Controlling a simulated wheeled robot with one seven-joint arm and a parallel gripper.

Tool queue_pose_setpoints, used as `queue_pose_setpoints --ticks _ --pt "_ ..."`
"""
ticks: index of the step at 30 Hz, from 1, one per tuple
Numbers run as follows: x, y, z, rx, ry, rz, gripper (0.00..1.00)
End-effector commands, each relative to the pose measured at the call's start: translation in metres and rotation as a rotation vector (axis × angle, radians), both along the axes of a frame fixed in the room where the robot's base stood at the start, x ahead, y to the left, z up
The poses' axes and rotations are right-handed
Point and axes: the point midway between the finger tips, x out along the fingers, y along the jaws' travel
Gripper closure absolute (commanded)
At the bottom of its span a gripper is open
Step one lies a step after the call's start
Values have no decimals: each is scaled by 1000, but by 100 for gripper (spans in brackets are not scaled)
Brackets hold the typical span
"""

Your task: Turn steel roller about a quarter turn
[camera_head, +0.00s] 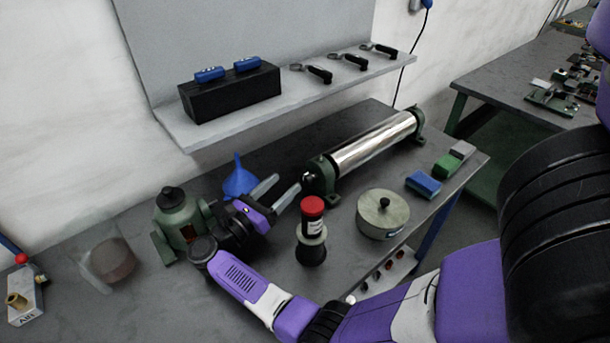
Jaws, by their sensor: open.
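The steel roller (374,143) is a shiny cylinder lying across the back right of the grey workbench. Dark green end brackets hold it, one at the right end (417,122) and one at the near left end (324,178). A dark round knob or hub (309,179) sticks out at its near left end. My gripper (281,190) is open and empty, with its two grey fingers pointing right toward that hub. The fingertips appear a short way left of the hub, apart from it. The exact depth gap cannot be told.
A red-capped bottle (313,215) stands on the bench in front of my gripper. A round lidded tin (383,214) is right of it. A blue funnel (238,178) and green machine (181,222) are close by. Blue and green blocks (424,184) lie at the right edge. A shelf (290,97) overhangs behind.

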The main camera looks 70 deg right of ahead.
Motion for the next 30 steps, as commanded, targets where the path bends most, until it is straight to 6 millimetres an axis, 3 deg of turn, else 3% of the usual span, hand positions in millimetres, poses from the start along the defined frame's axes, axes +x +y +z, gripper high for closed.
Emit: queue_pose_setpoints --ticks 3,9,22,30 --pt "-3 6 -14 41 -136 -109 36" --pt "-8 9 -21 58 -205 -174 36" --pt "-40 -41 -19 56 -203 -173 36" --pt "-47 -54 -22 56 -203 -169 36"
